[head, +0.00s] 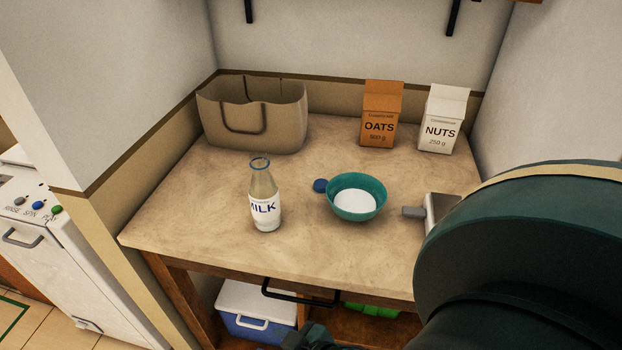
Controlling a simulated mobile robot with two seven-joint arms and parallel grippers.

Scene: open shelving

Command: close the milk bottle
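The milk bottle (264,199) stands upright on the tabletop, left of the middle. It is clear glass with a white MILK label and a blue ring at its open-looking mouth. A small round blue piece (320,186), which looks like a cap, lies on the table to the right of the bottle, against the left side of a teal bowl. My dark teal arm fills the lower right, apart from the bottle. I cannot make out either gripper's fingers. A small dark part shows at the bottom edge, too cut off to identify.
The teal bowl (371,208) holds something white. A metal object with a grey end (414,212) is partly hidden by my arm. A beige bag (253,119), an oats box (381,114) and a nuts box (443,119) stand at the back. The front left of the table (190,222) is clear.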

